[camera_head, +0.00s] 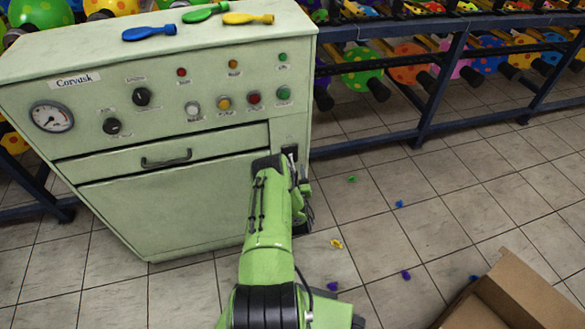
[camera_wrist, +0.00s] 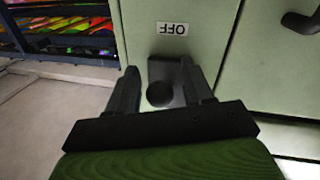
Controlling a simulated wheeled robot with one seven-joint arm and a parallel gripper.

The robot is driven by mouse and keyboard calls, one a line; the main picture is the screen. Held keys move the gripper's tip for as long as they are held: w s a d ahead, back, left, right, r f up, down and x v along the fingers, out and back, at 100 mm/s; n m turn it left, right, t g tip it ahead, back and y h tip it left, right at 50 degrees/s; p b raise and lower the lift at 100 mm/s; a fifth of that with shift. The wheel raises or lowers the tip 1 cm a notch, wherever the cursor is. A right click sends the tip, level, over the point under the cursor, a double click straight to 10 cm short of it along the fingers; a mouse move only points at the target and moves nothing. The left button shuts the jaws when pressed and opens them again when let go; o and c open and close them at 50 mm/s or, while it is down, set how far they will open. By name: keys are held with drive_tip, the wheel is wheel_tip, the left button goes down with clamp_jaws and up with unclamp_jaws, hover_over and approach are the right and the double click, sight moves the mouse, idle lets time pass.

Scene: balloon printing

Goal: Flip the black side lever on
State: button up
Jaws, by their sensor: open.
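The pale green cabinet (camera_head: 120,110) stands at the left, and my green arm reaches to its right front edge. The black side lever (camera_wrist: 160,94) shows in the wrist view as a dark round knob in front of a dark plate. An OFF label (camera_wrist: 172,28), upside down in this view, is on the panel beyond it. My gripper (camera_wrist: 158,72) is open, with one black finger on each side of the lever. I cannot tell whether either finger touches it. In the head view my gripper (camera_head: 302,192) is partly hidden behind my arm.
A drawer handle (camera_head: 166,160) is on the cabinet front. Blue, green and yellow balloons (camera_head: 205,13) lie on top. A blue rack (camera_head: 440,85) of printed balloons stands behind. A cardboard box (camera_head: 510,295) is at the lower right. Small balloons lie scattered on the tiled floor.

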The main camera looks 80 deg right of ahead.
clamp_jaws()
